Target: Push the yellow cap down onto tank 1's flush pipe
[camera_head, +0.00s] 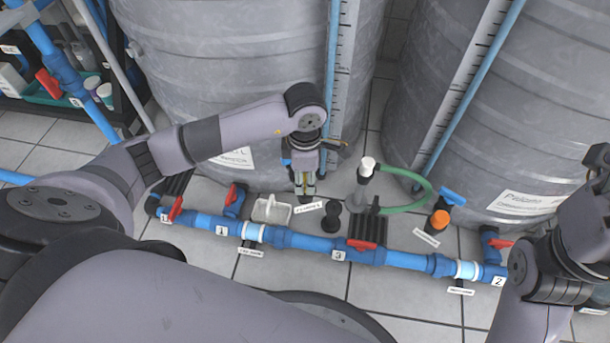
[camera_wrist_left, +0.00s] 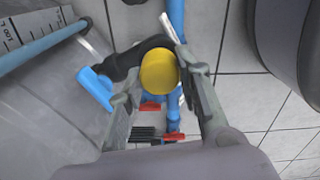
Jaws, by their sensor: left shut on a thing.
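The yellow cap (camera_wrist_left: 159,70) is between the two fingers of my left gripper (camera_wrist_left: 158,88) in the left wrist view, and the fingers are shut on it. A black pipe elbow (camera_wrist_left: 130,60) with a blue valve handle (camera_wrist_left: 94,88) runs right beside and behind the cap. I cannot tell whether the cap is seated on a pipe end or just above it. In the head view my left gripper (camera_head: 304,187) points down in front of the left grey tank (camera_head: 235,80); its fingers mostly hide the cap and the flush pipe there. My right gripper is not in view.
A blue pipe (camera_head: 310,243) with red valve handles runs along the tiled floor in front. A white tray (camera_head: 271,210), a black fitting (camera_head: 330,216), a clear vessel with a green hose (camera_head: 405,207) and an orange cap (camera_head: 440,219) stand nearby. The right tank (camera_head: 515,110) is behind.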

